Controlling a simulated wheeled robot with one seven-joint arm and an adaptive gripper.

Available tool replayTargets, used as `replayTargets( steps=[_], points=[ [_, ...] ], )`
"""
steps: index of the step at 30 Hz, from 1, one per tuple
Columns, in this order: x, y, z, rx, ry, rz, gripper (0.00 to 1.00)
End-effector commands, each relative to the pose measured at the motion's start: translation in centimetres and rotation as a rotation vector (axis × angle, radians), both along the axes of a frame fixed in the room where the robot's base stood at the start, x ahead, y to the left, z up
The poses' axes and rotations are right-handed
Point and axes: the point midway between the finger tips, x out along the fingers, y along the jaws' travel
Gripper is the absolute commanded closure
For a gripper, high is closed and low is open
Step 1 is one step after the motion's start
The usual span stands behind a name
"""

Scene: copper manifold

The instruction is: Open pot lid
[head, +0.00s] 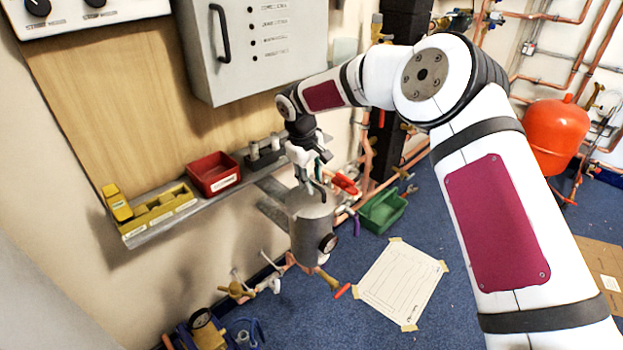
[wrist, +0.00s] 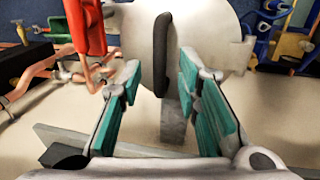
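The pot (head: 311,232) is a grey metal cylinder with a round gauge on its front, standing out from the wall in the head view. Its pale round lid (wrist: 205,35) fills the top middle of the wrist view, with a dark upright bar handle (wrist: 162,55) across it. My gripper (head: 312,186) is right above the pot, pointing down. In the wrist view, my gripper's teal-padded fingers (wrist: 158,82) are apart, one on each side of the handle, with gaps between. Whether the fingertips reach down to handle height is unclear. The lid appears seated, though its rim is partly hidden.
A red valve lever (head: 345,184) and copper pipes are close to the right of the pot. A wall shelf (head: 160,228) holds a red bin (head: 213,174) and yellow parts. A grey cabinet (head: 255,50) hangs above. A green bin (head: 383,210) is beyond the pot.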

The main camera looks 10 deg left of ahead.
Motion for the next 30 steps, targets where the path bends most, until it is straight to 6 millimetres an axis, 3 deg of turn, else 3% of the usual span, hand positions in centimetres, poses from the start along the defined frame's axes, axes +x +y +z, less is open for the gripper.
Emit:
replayTargets(
  steps=[5, 9, 21, 30],
  points=[
    [0.0, 0.0, 0.0, 0.000, 0.000, 0.000, 0.69],
    [0.0, 0.0, 0.0, 0.000, 0.000, 0.000, 1.00],
    [-0.1, 0.2, 0.2, -0.013, -0.016, 0.002, 1.00],
    [-1.2, 1.1, 1.4, -0.106, -0.138, 0.009, 1.00]
  ],
)
